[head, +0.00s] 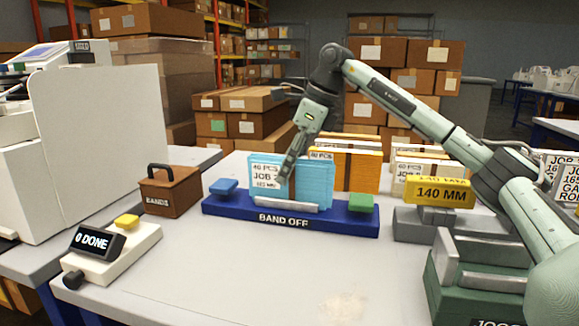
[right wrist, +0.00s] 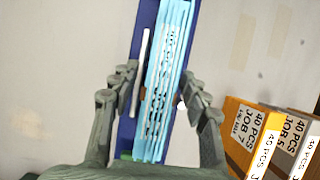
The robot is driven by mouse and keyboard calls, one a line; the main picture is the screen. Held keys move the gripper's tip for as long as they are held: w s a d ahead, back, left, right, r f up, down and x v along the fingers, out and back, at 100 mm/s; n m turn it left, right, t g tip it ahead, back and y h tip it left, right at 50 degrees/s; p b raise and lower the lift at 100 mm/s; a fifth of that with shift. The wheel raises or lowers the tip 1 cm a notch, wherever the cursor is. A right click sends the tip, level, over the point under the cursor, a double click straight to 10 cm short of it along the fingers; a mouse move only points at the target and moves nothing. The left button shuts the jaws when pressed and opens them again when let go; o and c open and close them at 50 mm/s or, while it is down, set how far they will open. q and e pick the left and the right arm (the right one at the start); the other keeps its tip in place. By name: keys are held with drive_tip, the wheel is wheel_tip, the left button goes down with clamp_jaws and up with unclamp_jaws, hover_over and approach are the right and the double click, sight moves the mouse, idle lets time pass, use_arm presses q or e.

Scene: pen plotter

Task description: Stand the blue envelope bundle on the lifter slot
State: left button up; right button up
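The blue envelope bundle (head: 310,182) stands upright on the dark blue BAND OFF base (head: 340,222), behind its light metal strip. A white label on it reads 40 PCS JOB. My right gripper (head: 291,168) reaches down over the bundle from above. In the right wrist view the bundle (right wrist: 166,85) runs between the two spread fingers of the gripper (right wrist: 158,88); whether either finger touches it I cannot tell. My left gripper is not in view. No part is clearly marked as the lifter slot; a grey slotted block (head: 450,225) stands at right under a yellow 140 MM sign (head: 440,191).
Orange-brown bundles (head: 360,170) stand close behind the base, also in the right wrist view (right wrist: 245,130). A brown BANDS box (head: 170,191) and a 0 DONE counter (head: 110,250) are at left. A dark green block (head: 480,290) is front right. The front middle table is clear.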

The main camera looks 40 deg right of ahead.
drive_tip(key=shift+r, duration=0.1)
drive_tip(key=shift+r, duration=0.2)
drive_tip(key=p+v, duration=0.1)
drive_tip(key=v, duration=0.9)
drive_tip(key=shift+d+r, duration=0.1)
drive_tip(key=shift+r, duration=0.2)
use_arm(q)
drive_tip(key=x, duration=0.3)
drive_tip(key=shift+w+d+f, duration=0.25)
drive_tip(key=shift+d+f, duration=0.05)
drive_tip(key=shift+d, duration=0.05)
use_arm(e)
drive_tip(key=shift+s+d+r, duration=0.15)
drive_tip(key=shift+s+r, duration=0.05)
drive_tip(key=shift+r, duration=0.3)
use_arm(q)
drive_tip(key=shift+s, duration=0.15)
